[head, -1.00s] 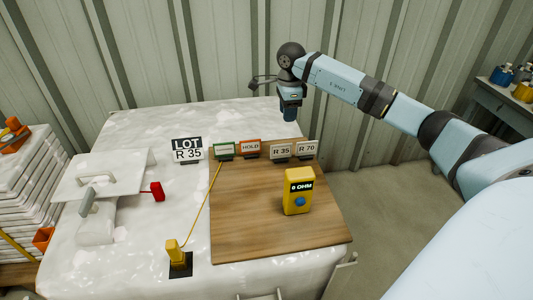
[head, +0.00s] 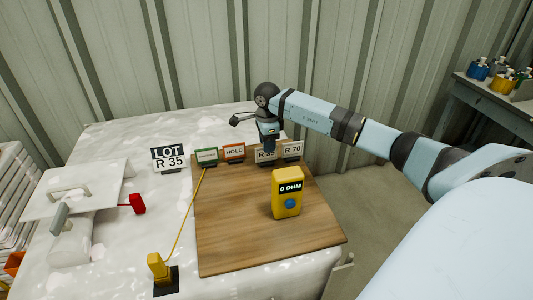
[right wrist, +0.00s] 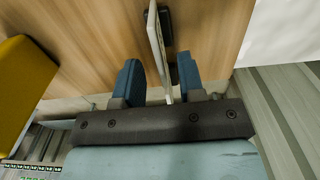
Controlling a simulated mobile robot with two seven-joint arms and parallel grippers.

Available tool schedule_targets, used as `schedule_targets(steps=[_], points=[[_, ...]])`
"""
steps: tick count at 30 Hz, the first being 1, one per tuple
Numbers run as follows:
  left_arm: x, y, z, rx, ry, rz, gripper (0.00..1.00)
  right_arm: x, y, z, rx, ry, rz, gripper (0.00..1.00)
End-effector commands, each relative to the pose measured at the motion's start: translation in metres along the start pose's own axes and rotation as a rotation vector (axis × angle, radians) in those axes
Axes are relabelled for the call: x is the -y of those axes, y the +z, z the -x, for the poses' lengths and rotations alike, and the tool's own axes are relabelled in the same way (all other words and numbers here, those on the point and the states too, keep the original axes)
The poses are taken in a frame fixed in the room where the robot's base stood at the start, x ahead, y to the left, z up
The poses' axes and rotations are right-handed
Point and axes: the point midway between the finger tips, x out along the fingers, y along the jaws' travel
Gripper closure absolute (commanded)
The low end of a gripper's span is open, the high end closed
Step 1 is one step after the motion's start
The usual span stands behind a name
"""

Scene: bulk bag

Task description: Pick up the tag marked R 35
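The tag marked R 35 (head: 262,156) stands upright on the wooden board, left of the R 70 tag (head: 292,149). My right gripper (head: 269,147) is over it and hides part of its face. In the right wrist view a thin white plate (right wrist: 158,45), seen edge-on with a dark foot, stands between the two blue fingers of my right gripper (right wrist: 159,66). The fingers are open with a gap on each side of the plate. Its printed face cannot be read there. My left gripper is not in view.
A HOLD tag (head: 233,152) and a green-framed tag (head: 206,156) stand left of R 35. A yellow meter reading 0 OHM (head: 287,192) stands on the board (head: 240,220). A LOT R 35 sign (head: 168,160) stands farther left. A corrugated wall is behind.

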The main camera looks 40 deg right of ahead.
Motion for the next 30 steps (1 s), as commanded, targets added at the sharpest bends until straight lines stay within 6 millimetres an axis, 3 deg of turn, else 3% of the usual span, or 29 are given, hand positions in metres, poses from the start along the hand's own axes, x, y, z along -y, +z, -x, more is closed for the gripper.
schedule_targets(steps=[7, 15, 20, 30], points=[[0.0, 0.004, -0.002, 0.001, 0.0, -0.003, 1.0, -0.002, 0.003, -0.039, 0.001, 0.005, 0.0, 0.64], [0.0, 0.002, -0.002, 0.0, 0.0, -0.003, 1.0, -0.001, 0.002, -0.044, 0.001, 0.0, 0.0, 0.64], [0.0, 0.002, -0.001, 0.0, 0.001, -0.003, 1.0, -0.001, 0.002, -0.044, 0.001, 0.001, 0.0, 0.98], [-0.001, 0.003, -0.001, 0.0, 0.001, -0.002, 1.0, -0.001, 0.002, -0.044, 0.001, 0.001, 0.0, 1.0]])
